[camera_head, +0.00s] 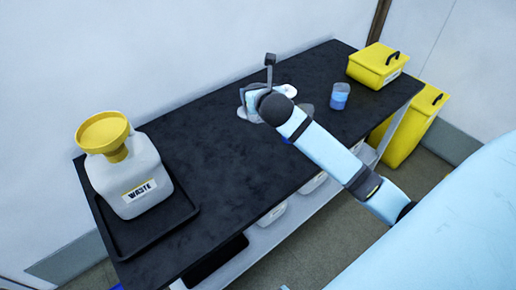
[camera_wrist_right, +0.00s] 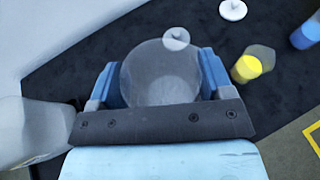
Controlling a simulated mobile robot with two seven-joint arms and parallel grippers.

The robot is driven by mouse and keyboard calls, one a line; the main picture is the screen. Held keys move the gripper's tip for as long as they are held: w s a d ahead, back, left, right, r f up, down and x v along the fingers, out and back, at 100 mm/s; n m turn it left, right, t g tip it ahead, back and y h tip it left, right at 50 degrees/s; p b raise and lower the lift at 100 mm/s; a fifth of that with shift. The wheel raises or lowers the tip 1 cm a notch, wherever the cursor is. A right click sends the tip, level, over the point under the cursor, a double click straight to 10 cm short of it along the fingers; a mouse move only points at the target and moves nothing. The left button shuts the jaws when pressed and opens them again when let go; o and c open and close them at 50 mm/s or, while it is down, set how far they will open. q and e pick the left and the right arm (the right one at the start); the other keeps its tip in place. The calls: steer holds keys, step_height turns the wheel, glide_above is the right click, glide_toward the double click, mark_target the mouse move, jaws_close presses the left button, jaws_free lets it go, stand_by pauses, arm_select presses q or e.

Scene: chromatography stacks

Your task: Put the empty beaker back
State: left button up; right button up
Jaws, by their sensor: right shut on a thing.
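My right gripper (camera_head: 254,97) is over the far middle of the dark table in the head view. In the right wrist view its two blue fingers (camera_wrist_right: 161,78) are shut on a round, clear beaker (camera_wrist_right: 158,82). The beaker looks empty, with no coloured liquid visible in it. In the head view my gripper and arm hide most of it. I cannot tell whether its base touches the table. My left gripper is not in view.
A beaker of blue liquid (camera_head: 340,95) stands right of my gripper. A yellow-filled vessel (camera_wrist_right: 247,68) is nearby. White discs (camera_head: 287,90) lie around the gripper. The waste jug (camera_head: 130,180) with yellow funnel (camera_head: 103,131) stands on a black tray (camera_head: 185,212). A yellow box (camera_head: 374,66) is at right.

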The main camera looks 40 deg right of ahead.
steer(key=shift+f+b, duration=1.4)
steer(key=shift+f, duration=7.8)
steer(key=o, duration=1.1)
steer(key=shift+f, duration=0.1)
steer(key=shift+c, duration=0.2)
